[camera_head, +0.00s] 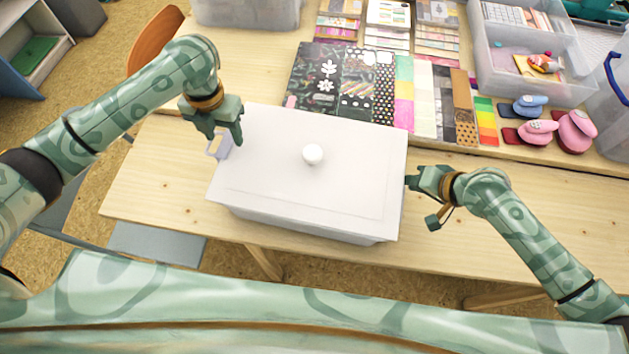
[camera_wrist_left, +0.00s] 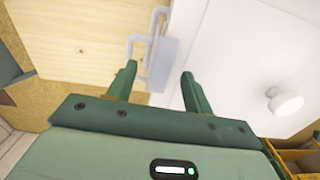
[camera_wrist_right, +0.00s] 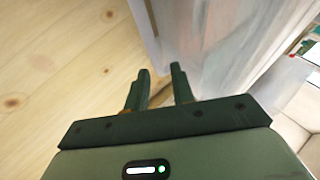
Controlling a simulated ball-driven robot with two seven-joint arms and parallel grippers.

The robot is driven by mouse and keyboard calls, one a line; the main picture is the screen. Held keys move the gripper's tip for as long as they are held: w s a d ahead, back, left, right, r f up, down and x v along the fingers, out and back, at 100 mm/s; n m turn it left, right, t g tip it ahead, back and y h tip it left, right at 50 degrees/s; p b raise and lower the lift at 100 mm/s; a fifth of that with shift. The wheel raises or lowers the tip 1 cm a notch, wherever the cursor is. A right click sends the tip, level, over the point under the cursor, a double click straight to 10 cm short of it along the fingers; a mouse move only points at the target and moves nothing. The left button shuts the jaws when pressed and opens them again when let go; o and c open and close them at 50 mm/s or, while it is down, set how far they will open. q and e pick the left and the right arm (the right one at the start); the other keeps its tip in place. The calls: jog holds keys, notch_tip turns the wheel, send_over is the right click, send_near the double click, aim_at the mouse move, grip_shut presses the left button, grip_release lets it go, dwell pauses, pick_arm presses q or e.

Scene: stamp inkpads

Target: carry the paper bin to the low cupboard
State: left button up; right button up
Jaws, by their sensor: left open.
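The paper bin (camera_head: 262,180) is a white lidded box with a round knob, standing on the wooden table near its front edge. Its grey left handle (camera_head: 218,147) sticks out from the left side; it also shows in the left wrist view (camera_wrist_left: 160,62). My left gripper (camera_head: 226,142) is open above this handle, with its fingertips just short of it in the left wrist view. My right gripper (camera_head: 412,183) is at the bin's right side. Its fingers (camera_wrist_right: 160,75) stand a little apart, close to the pale side wall; whether they hold a right handle is hidden.
A pale open-fronted cupboard (camera_head: 22,28) stands on the floor at the far left; I cannot tell if it is the low cupboard. An orange chair (camera_head: 155,38) is at left.

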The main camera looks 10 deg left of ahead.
pick_arm(q)
jog(key=shift+f, duration=0.7)
pick_arm(e)
jog(key=shift+w+a+f, duration=0.3)
jog(key=shift+f, duration=0.2)
pick_arm(q)
jog(key=c, duration=0.6)
pick_arm(e)
grip_shut()
pick_arm(q)
jog(key=c, duration=0.5)
grip_shut()
pick_arm(e)
jog(key=shift+s+d+f, duration=0.1)
pick_arm(q)
jog(key=shift+r, duration=0.25)
pick_arm(e)
jog(key=shift+r, duration=0.25)
